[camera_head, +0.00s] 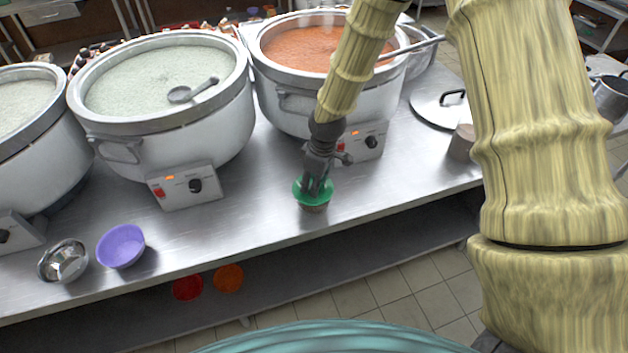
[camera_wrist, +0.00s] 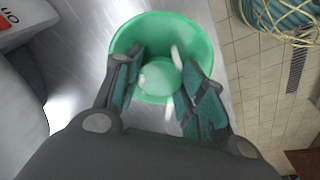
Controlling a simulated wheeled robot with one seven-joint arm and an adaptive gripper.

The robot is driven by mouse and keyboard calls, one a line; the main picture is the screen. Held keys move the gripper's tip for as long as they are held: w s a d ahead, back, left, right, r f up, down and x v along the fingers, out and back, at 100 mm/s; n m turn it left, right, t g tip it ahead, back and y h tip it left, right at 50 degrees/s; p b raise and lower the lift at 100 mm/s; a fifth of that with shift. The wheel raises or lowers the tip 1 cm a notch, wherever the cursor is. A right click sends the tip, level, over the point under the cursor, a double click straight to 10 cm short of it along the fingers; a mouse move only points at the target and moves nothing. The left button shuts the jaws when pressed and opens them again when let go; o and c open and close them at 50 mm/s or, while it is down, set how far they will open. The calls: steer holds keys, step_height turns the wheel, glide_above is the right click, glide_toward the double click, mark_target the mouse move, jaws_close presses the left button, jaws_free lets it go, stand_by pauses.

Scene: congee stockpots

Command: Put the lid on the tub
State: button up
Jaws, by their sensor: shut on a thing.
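A round green lid (camera_head: 300,196) is at the middle front of the steel counter, below my gripper (camera_head: 318,184). In the wrist view the lid (camera_wrist: 140,38) looks like a shallow dish, with a paler round middle between my fingers. My gripper (camera_wrist: 155,92) is shut on the lid from above. The tub is hidden in the wrist view.
Large stockpots (camera_head: 170,125) stand behind, with control boxes (camera_head: 185,187) in front. A purple bowl (camera_head: 121,246) and a metal bowl (camera_head: 62,261) are at left. A steel pot lid (camera_head: 437,108) and a brownish cylinder (camera_head: 461,143) are at right. The counter beside the tub is clear.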

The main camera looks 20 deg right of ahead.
steer(key=o, duration=0.9)
steer(key=shift+c, duration=0.2)
steer(key=shift+r+p, duration=2.6)
steer(key=shift+r, duration=0.9)
